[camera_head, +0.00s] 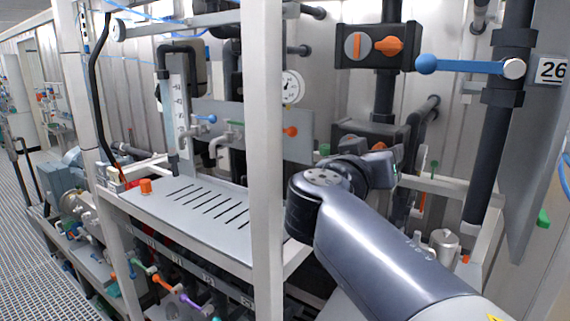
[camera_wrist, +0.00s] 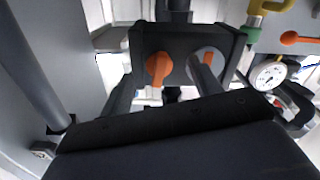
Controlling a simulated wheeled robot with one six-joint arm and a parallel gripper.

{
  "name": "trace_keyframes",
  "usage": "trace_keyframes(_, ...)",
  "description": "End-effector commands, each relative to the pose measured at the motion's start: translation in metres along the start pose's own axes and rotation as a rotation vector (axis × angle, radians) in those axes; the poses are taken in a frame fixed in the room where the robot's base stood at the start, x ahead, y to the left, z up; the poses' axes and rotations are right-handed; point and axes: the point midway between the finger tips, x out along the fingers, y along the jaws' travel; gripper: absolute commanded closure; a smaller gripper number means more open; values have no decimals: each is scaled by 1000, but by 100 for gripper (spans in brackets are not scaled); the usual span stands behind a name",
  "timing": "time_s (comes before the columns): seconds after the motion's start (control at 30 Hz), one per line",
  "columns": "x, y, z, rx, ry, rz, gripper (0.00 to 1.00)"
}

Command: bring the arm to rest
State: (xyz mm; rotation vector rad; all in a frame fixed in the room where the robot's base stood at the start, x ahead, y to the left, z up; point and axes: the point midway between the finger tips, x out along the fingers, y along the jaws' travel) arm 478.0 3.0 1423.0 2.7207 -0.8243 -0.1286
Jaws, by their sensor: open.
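My arm reaches in from the lower right of the head view, bent at the elbow, with its far links folded in front of the vessel rack. My gripper (camera_wrist: 170,125) shows in the wrist view as a broad dark body across the bottom. In the head view the gripper is hidden behind my arm links. The wrist view looks at a dark valve box with two knobs (camera_wrist: 158,68), which stands apart beyond the gripper.
The valve box (camera_head: 376,47) sits at the top, with a blue-handled valve (camera_head: 465,66) to its right. A white upright post (camera_head: 266,150) stands just left of my arm. A slotted shelf (camera_head: 195,203) and a gauge (camera_head: 292,87) lie beyond. Grated floor (camera_head: 25,225) is clear at left.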

Motion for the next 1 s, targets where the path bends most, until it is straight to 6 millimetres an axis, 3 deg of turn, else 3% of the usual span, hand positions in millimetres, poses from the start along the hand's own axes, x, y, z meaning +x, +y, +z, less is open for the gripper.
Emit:
trace_keyframes(0.5, 0, 1, -2, 261, 0, 1, 40)
trace_keyframes(1.0, 0, 1, 0, 298, 0, 1, 40)
